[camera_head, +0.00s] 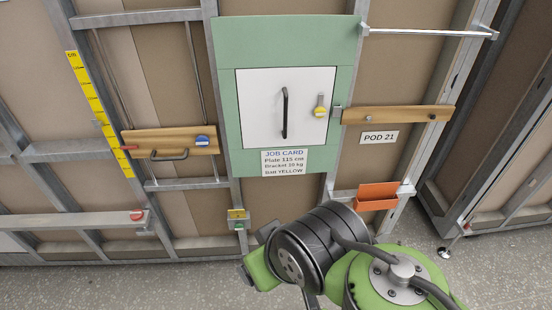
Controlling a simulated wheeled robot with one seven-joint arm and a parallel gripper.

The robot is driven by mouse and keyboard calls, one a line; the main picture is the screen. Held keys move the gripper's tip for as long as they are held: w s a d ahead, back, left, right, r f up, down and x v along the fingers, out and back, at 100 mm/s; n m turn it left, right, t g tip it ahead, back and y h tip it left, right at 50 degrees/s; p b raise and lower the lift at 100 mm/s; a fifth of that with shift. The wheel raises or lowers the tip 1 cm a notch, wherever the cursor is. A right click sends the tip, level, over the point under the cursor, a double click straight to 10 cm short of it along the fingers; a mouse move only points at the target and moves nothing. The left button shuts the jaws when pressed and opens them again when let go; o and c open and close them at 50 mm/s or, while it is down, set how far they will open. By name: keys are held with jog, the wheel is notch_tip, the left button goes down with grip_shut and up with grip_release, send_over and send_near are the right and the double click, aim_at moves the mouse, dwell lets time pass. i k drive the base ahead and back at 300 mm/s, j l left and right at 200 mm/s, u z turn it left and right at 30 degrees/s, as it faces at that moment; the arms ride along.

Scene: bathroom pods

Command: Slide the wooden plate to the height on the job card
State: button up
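The wooden plate (138,140) sits at the left of the head view, across two thin vertical rods (196,80). It has a dark bar handle (170,156) at its lower edge and a blue knob (203,141) at its right. A yellow scale (88,98) runs down to its left, and its numbers are too small to read. A red pointer shows at the plate's left end, near the lower part of the scale. The job card (285,162) reads Plate 115 cm, a bracket line in kg and bar YELLOW. My gripper's fingers do not show; my arm is at bottom centre, apart from the plate.
A white door (260,108) with a black handle and yellow latch is set in a green panel (228,60). A wooden rail (398,115), a POD 21 sign (378,137) and an orange bracket (377,197) are right. A grey rail with a red knob (137,216) is below the plate.

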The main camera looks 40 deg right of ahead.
aim_at(168, 144)
jog(key=i+j+u, duration=0.6)
jog(key=u, duration=0.15)
